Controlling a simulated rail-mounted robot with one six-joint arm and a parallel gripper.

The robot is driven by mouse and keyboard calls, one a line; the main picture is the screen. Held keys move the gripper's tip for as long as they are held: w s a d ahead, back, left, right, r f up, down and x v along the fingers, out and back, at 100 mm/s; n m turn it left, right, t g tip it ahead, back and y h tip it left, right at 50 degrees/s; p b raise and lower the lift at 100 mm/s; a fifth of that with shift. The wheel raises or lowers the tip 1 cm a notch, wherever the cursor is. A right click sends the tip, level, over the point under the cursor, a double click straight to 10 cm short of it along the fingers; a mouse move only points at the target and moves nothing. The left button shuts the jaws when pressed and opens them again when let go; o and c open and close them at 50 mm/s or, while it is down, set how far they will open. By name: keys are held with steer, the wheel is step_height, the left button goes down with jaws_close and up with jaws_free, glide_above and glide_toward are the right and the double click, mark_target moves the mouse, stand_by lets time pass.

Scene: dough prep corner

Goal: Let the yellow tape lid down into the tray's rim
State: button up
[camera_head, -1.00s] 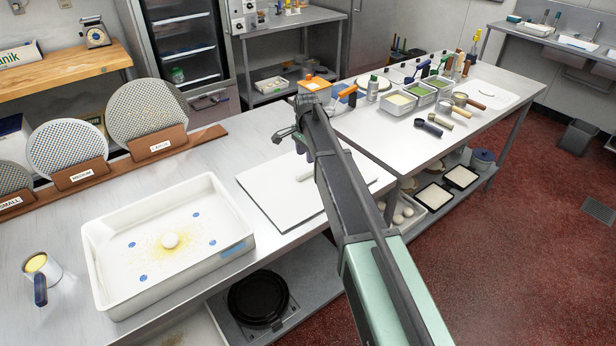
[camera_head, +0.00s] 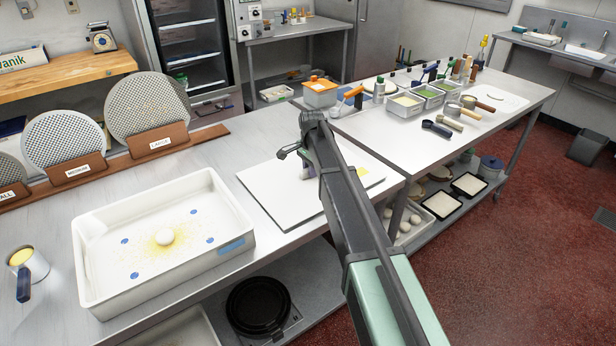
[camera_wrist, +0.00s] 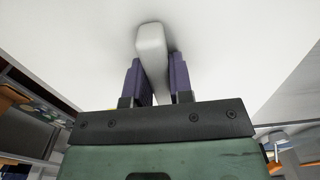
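The lid (camera_head: 275,200) is a flat white board lying on the bench, with a yellow patch (camera_head: 390,172) near its right corner. Its white bar handle (camera_wrist: 151,48) stands between my gripper's two purple fingers in the wrist view. My gripper (camera_wrist: 155,80) looks open around the handle; the left finger is close against it and a thin gap shows at the right.
Perforated round discs (camera_head: 148,108) stand in a brown rack behind the tray. A cup with a blue handle (camera_head: 27,268) is left of the tray. Containers and scoops (camera_head: 437,129) stand on the right-hand bench. Bare bench lies between tray and lid.

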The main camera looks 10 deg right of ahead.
jaws_close()
step_height(320, 180, up, 4)
steer(key=p, duration=0.4)
steer(key=shift+r, duration=0.1)
